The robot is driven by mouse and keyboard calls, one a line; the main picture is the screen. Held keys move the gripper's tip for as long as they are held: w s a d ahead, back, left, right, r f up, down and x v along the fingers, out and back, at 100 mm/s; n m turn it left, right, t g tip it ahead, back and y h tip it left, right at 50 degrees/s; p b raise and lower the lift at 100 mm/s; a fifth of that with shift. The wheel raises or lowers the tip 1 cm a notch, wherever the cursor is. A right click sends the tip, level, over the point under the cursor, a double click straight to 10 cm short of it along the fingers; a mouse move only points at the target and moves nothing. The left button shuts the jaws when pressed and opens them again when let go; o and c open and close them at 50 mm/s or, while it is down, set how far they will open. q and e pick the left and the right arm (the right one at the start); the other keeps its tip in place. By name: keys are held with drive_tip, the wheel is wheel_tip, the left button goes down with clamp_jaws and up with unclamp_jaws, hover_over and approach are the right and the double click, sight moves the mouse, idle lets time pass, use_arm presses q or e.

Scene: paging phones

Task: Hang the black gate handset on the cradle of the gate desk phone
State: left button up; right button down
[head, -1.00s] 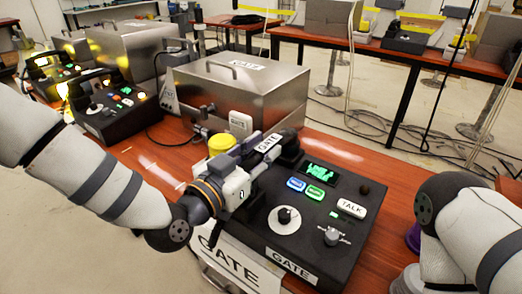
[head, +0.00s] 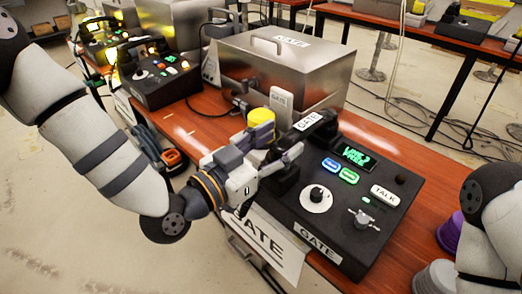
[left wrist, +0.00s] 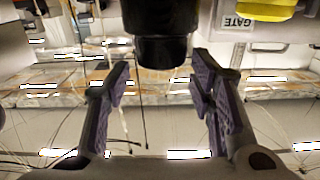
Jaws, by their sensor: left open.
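The gate desk phone (head: 340,205) is a black console with a lit green display, a knob and GATE and TALK labels. The black gate handset (head: 308,121), with a white GATE label, lies along the console's left side, where the cradle is. My left gripper partly hides it, so I cannot tell if it is fully seated. My left gripper (head: 292,158) is open beside the handset's near part. In the left wrist view the fingers (left wrist: 160,100) are spread with a gap between them, and a black rounded end (left wrist: 162,35) stands above the gap. My right gripper is not in view.
A steel box (head: 285,70) stands behind the phone, with a yellow cap (head: 261,117) and a small white plate (head: 281,99) before it. Another console (head: 155,75) is at the left. Purple and grey round items (head: 449,232) stand at the right, by my right arm.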

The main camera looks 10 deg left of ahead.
use_arm(q)
drive_tip(key=s+a+f+n+g+y, duration=0.2)
drive_tip(key=s+a+f+g+y, duration=0.15)
drive_tip(key=s+f, duration=0.65)
drive_tip(key=s+a+f+n+g+y, duration=0.1)
drive_tip(key=s+a+f+g+y, duration=0.3)
drive_tip(key=s+f, duration=0.7)
drive_tip(key=s+a+f+n+g, duration=0.2)
drive_tip(key=s+a+f+g, duration=0.15)
drive_tip(key=s, duration=0.25)
drive_tip(key=s+a+f+n+g, duration=0.1)
drive_tip(key=s+a+f+g, duration=0.1)
drive_tip(key=s+f+g, duration=0.4)
drive_tip(key=s+a+r+n+y+p, duration=0.1)
drive_tip(key=s+a+r+y+p, duration=0.1)
drive_tip(key=s+a, duration=0.3)
drive_tip(key=shift+s+r+n+y, duration=0.4)
drive_tip(key=shift+s+r+y, duration=0.15)
drive_tip(key=shift+s+r, duration=0.45)
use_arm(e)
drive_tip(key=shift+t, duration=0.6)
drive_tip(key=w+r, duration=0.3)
use_arm(q)
drive_tip(key=shift+a+f, duration=0.1)
